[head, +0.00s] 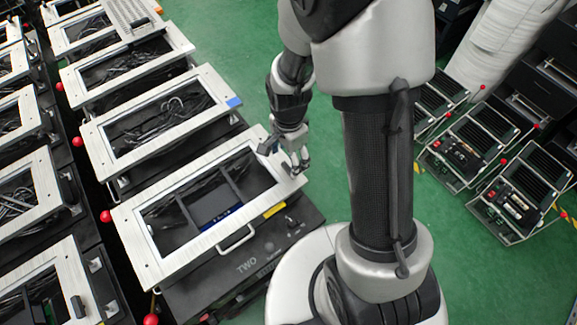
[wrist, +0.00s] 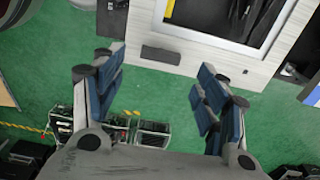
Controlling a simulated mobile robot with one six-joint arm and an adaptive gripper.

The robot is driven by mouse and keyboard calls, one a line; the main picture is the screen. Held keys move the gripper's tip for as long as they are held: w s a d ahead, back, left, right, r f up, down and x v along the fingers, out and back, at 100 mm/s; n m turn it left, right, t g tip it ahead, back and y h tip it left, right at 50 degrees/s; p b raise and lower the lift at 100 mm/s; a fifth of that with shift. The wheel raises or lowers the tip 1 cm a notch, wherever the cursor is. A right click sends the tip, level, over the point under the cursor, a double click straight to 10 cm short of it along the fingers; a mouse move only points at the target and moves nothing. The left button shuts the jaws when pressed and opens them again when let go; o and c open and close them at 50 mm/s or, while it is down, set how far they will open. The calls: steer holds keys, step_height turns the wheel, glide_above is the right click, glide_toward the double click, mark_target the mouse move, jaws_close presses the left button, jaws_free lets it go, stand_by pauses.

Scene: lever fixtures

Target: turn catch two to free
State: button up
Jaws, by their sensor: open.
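The unit marked TWO (head: 247,265) has a pale framed lid (head: 150,258) with a window, a front handle (head: 236,238) and a yellow label (head: 275,210). My gripper (head: 298,164) is at the right end of this lid, with its fingers pointing down. In the wrist view my gripper (wrist: 160,98) is open, with nothing between its fingers. A dark block (wrist: 160,55) on a pale frame edge lies beyond the fingertips. I cannot tell for sure whether it is catch two, or which way the catch is turned.
Similar framed units (head: 160,125) stand in rows at the left, with red knobs (head: 105,216) between them. Dark racks (head: 510,200) stand on the green floor at the right. Green floor (head: 235,55) is open behind the gripper. My own arm covers the middle.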

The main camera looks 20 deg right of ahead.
mark_target(289, 168)
step_height(289, 168, down, 6)
steer(key=shift+r+b, duration=0.2)
steer(key=shift+b, duration=0.3)
steer(key=shift+c, duration=0.4)
steer(key=c, duration=1)
steer(key=shift+o, duration=0.2)
